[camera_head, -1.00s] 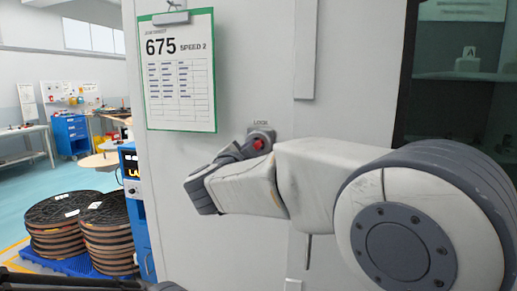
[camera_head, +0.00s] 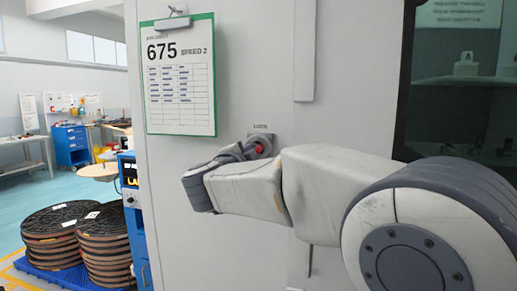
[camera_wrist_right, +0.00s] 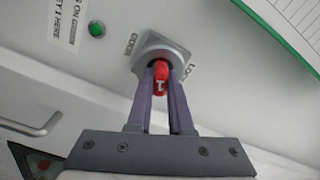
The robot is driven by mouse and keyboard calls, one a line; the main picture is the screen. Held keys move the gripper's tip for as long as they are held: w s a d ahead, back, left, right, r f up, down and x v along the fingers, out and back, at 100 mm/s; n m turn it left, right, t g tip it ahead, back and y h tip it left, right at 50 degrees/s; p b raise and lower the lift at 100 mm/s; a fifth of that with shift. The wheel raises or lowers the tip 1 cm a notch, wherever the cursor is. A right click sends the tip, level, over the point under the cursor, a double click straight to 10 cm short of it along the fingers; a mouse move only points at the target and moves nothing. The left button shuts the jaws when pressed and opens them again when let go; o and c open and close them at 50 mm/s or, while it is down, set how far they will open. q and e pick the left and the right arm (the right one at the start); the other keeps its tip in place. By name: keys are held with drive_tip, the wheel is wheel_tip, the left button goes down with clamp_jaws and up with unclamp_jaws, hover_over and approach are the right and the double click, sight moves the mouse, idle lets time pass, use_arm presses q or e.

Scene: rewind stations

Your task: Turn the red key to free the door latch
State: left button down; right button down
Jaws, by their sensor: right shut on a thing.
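The red key (camera_head: 259,149) sits in a grey lock housing (camera_head: 265,138) on the pale cabinet face, under a small label. My right gripper (camera_head: 250,151) reaches it from the front, its wrist hiding part of the panel below. In the right wrist view, the two fingers are shut on the red key (camera_wrist_right: 161,74), one on each side, with the key still in the square housing (camera_wrist_right: 160,47). A small white mark shows on the key. The key's exact turn angle is hard to tell. My left gripper is not in view.
A clipboard (camera_head: 180,80) with a sheet hangs up and left of the lock. A green button (camera_wrist_right: 97,29) and a bar handle (camera_wrist_right: 40,126) show in the wrist view. A dark glass door (camera_head: 455,110) is at right. Stacked reels (camera_head: 60,232) stand at left.

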drive_tip(key=shift+f+m+b, duration=0.1)
drive_tip(key=shift+m+b, duration=1.2)
drive_tip(key=shift+m, duration=0.2)
drive_tip(key=shift+m+b, duration=1.1)
drive_tip(key=shift+m, duration=0.5)
drive_tip(key=c, duration=0.7)
unclamp_jaws()
drive_tip(key=shift+c, duration=0.2)
